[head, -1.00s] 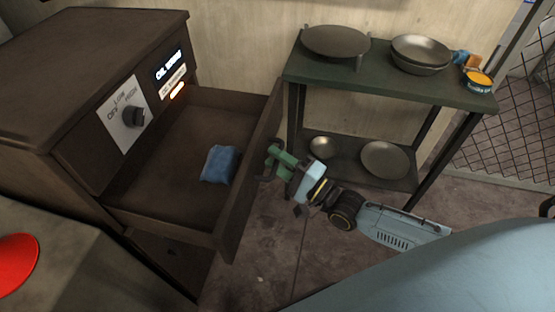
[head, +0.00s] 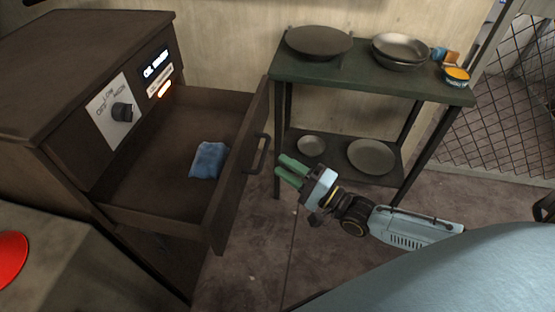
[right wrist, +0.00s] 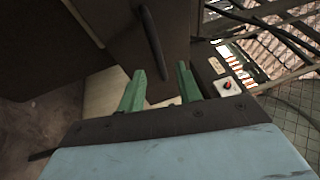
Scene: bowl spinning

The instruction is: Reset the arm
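My right gripper (head: 284,172) has green fingers that stand apart with nothing between them. It is in front of the open drawer (head: 228,205), a little to the right of its dark handle (head: 257,153), and does not touch it. In the right wrist view the green fingers (right wrist: 160,88) are spread, with the handle (right wrist: 154,42) beyond them. A blue cloth-like packet (head: 208,160) lies inside the drawer. My left gripper is not in view.
The drawer juts out from a brown cabinet with a knob (head: 122,111) and a lit display. A green shelf (head: 370,80) at the right holds metal pans and bowls on two levels, with a can (head: 456,77). A red round thing (head: 12,258) is at lower left. Floor shows between drawer and shelf.

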